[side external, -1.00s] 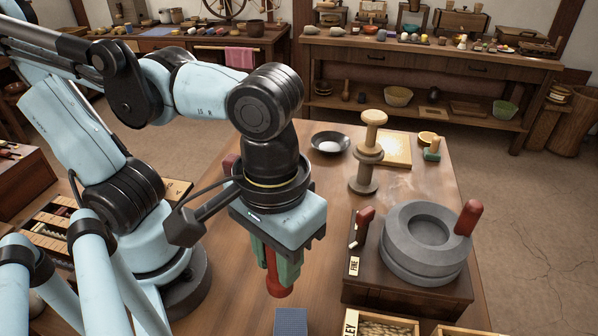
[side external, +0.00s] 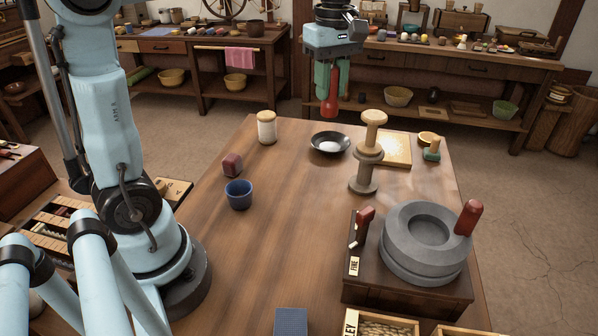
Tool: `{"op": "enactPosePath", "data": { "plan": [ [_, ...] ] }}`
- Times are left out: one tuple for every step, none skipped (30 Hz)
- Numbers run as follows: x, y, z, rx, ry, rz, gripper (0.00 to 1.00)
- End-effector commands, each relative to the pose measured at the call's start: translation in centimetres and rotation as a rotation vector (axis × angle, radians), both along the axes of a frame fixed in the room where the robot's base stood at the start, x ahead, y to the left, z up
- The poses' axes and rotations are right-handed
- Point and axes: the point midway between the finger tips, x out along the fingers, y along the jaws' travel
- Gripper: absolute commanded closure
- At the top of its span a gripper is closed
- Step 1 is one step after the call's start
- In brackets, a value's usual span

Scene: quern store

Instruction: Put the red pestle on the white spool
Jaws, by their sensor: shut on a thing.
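My gripper (side external: 331,80) is shut on the red pestle (side external: 329,103). The pestle hangs upright between the green fingers, which hide its upper part. In the picture its lower end is just above the black dish; how high and how far back it is, I cannot tell. The white spool (side external: 267,130), a white cylinder with a pale wooden top, stands upright at the back left of the table. My gripper is to the right of the spool and higher in the picture, apart from it.
A black dish (side external: 317,145) with something white in it and a turned wooden stand (side external: 364,181) are at the back. A dark red block (side external: 232,164) and blue cup (side external: 239,194) stand left. A grey quern (side external: 398,262) fills the right. The table (side external: 285,240) is clear mid-front.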

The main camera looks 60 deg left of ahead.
Motion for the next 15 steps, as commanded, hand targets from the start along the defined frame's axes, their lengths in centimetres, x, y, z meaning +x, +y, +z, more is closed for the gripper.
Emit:
{"op": "enactPosePath", "data": {
  "plan": [
    [0.5, 2.5, 0.1, 0.000, 0.000, 0.068, 1.00],
    [0.6, 3.7, 0.2, 0.000, 0.000, 0.103, 1.00],
    [0.8, 5.4, 0.2, 0.000, 0.000, 0.147, 1.00],
    [0.9, 6.5, 0.3, 0.000, 0.000, 0.177, 1.00],
    [0.9, 7.6, 0.3, 0.000, 0.000, 0.206, 1.00],
    [0.9, 8.9, 0.3, 0.000, 0.000, 0.242, 1.00],
    [0.9, 9.8, 0.3, 0.000, 0.000, 0.266, 1.00],
    [0.8, 10.7, 0.3, 0.000, 0.000, 0.288, 1.00],
    [0.8, 11.6, 0.3, 0.000, 0.000, 0.312, 1.00],
    [0.7, 12.2, 0.3, 0.000, 0.000, 0.328, 1.00],
    [0.7, 12.7, 0.3, 0.000, 0.000, 0.340, 1.00],
    [0.6, 13.3, 0.3, 0.000, 0.000, 0.355, 1.00],
    [0.5, 13.6, 0.3, 0.000, 0.000, 0.363, 1.00],
    [0.5, 13.9, 0.3, 0.000, 0.000, 0.369, 1.00],
    [0.4, 14.4, 0.1, 0.000, 0.000, 0.376, 1.00]
  ]
}}
